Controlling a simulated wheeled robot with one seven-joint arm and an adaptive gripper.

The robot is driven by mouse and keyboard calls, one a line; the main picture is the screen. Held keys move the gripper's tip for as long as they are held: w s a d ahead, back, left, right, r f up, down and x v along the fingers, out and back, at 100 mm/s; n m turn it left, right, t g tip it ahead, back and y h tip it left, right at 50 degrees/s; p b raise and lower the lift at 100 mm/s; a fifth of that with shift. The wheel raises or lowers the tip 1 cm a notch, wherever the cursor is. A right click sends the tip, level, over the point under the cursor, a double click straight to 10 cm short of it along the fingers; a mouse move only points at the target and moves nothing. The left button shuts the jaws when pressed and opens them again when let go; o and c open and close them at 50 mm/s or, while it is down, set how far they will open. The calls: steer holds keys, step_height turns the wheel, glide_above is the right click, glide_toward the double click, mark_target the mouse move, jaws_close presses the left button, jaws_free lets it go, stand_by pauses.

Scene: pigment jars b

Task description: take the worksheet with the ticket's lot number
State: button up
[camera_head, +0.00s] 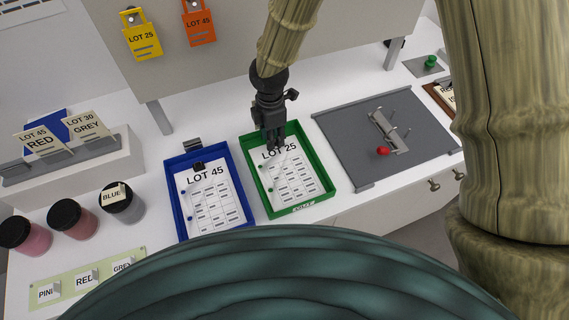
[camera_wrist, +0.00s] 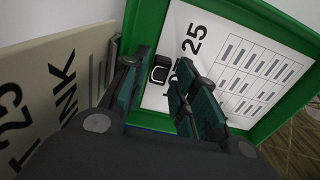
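The LOT 25 worksheet (camera_head: 290,180) lies in a green tray (camera_head: 325,186); both show in the wrist view, the worksheet (camera_wrist: 240,65) and the tray rim (camera_wrist: 287,22). A LOT 45 worksheet (camera_head: 213,200) lies in a blue tray (camera_head: 176,215) to the left. A cream ticket (camera_wrist: 50,100), lettering partly cut off but showing 25 and "NK", stands behind the green tray; the head view does not show it. My gripper (camera_head: 273,145) is over the worksheet's top end. Its fingers are apart, with a black clip (camera_wrist: 160,74) between them; contact is unclear.
A rack (camera_head: 60,160) holds LOT 45 RED and LOT 30 GREY tickets. Several jars (camera_head: 72,220) stand at left. A grey panel (camera_head: 350,140) with a red knob (camera_head: 383,151) lies right of the green tray. Yellow LOT 25 (camera_head: 142,38) and orange LOT 45 (camera_head: 199,25) tags hang behind.

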steer(key=shift+s+f, duration=0.2)
steer(key=shift+s, duration=0.15)
steer(key=shift+f, duration=0.2)
steer(key=shift+w+f, duration=0.45)
steer(key=shift+w, duration=0.1)
steer(key=shift+s+r, duration=0.2)
steer(key=shift+s, duration=0.05)
steer(key=shift+c, duration=1.2)
steer(key=shift+s, duration=0.1)
steer(key=c, duration=0.3)
steer(key=shift+c, duration=0.4)
